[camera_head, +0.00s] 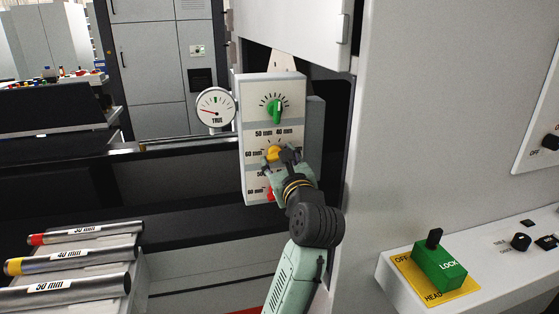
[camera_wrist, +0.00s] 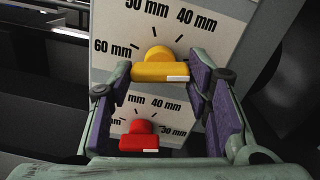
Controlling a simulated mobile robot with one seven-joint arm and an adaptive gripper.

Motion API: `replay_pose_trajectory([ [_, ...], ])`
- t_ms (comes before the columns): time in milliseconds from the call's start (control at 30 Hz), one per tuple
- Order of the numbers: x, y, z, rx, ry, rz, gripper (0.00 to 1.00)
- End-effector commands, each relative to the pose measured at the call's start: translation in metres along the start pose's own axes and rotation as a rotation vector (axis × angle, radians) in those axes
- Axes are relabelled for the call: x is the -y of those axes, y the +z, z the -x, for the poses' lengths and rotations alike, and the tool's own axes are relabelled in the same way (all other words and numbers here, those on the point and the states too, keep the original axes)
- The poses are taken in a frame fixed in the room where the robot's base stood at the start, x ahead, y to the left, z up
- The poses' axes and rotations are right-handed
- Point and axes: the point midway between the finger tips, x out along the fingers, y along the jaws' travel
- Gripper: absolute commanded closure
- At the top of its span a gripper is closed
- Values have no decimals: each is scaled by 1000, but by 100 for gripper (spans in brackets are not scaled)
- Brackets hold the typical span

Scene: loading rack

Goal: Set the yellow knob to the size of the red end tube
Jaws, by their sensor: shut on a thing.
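The yellow knob (camera_head: 273,153) is the middle of three knobs on a white panel (camera_head: 257,190). My gripper (camera_wrist: 165,85) is shut on the yellow knob (camera_wrist: 158,66), with a finger at each end of its bar. The bar lies nearly level, its white mark at the right end. The dial around it reads 60 mm at left, 50 mm at upper left and 40 mm at upper right; my finger hides the lower right. The red end tube (camera_head: 85,232) lies farthest back at left in the head view; its label is small, and I cannot tell 30 mm from 50 mm.
A green knob (camera_head: 277,109) is above and a red knob (camera_wrist: 140,137) below the yellow one. A gauge (camera_head: 215,109) marked TRUE is left of the panel. A yellow end tube (camera_head: 75,260) and a 50 mm tube (camera_head: 70,292) lie nearer.

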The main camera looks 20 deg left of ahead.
Motion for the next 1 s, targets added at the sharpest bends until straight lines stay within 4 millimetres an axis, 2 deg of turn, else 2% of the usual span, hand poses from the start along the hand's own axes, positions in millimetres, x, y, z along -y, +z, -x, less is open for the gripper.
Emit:
replay_pose_trajectory([
  [67,0,0,0,0,0,0,83],
  [100,0,0,0,0,0,1,53],
  [367,0,0,0,0,0,1,35],
  [733,0,0,5,0,-1,1,35],
  [1000,0,0,48,1,-2,3,35],
])
